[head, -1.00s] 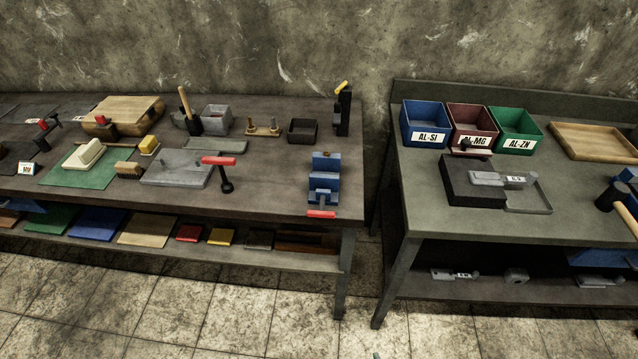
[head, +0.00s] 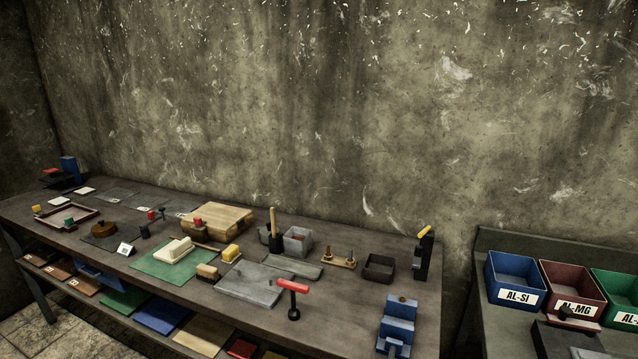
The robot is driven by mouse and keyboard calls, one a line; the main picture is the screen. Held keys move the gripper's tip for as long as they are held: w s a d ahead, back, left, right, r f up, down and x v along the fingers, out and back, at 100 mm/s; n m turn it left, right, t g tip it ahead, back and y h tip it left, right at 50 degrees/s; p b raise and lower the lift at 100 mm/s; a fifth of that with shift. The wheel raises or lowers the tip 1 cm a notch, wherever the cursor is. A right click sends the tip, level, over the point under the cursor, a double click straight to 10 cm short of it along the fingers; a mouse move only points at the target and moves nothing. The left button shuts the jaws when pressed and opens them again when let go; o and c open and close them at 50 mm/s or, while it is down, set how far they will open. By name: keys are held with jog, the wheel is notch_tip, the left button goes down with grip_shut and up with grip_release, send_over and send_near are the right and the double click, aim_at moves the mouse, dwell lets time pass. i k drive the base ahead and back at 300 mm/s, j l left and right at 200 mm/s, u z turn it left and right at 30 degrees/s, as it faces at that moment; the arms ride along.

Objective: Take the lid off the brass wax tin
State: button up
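I cannot pick out a brass wax tin or its lid with certainty in the head view. My gripper is not in view.
The long bench (head: 345,318) carries a green mat (head: 150,268), a wooden block (head: 222,220), a grey plate (head: 250,285), a red-handled tool (head: 293,288) and a blue vise (head: 397,322). Labelled bins, one blue (head: 513,278), stand on a second bench at right.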

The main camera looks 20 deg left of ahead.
aim_at(102, 226)
jog(key=l+u, duration=0.15)
jog(key=u, duration=0.55)
jog(key=j+u, duration=0.15)
jog(key=u, duration=0.8)
